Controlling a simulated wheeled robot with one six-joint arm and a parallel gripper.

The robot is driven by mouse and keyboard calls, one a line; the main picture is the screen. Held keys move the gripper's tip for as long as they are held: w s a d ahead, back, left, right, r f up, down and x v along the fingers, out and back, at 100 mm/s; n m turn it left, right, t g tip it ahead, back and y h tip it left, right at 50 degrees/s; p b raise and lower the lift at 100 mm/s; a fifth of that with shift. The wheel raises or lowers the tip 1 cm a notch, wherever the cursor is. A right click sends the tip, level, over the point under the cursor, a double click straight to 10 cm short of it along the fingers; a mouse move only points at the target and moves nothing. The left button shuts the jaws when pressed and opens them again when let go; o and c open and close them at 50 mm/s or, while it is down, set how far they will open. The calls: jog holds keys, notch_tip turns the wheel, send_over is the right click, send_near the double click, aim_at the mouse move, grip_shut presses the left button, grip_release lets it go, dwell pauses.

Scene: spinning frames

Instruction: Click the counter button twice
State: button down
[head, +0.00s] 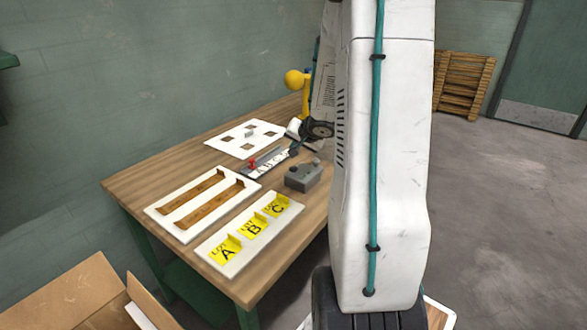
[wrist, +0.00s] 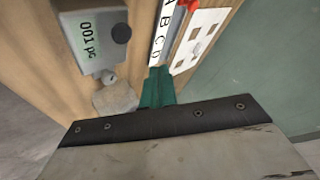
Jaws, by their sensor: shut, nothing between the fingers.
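The counter is a grey box (head: 303,177) on the table in the head view. My gripper (wrist: 158,72) has teal fingers, closed together and empty. It is to the right of and below the button in the wrist view, apart from it. In the head view my gripper (head: 294,149) shows small behind the counter, partly hidden by my arm.
A lettered strip (head: 267,163) with a red piece (head: 252,163) lies beside the counter. A white board with square holes (head: 232,147), a tray with wooden bars (head: 163,209) and a board with yellow A, B, C labels (head: 230,266) share the table. A cardboard box (head: 75,295) is at lower left.

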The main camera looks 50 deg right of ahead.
aim_at(295, 170)
jog(key=shift+f, duration=2.7)
jog(key=shift+f, duration=0.4)
jog(key=shift+f, duration=0.6)
dwell(0.7)
jog(key=shift+r, duration=1.05)
jog(key=shift+r, duration=2.5)
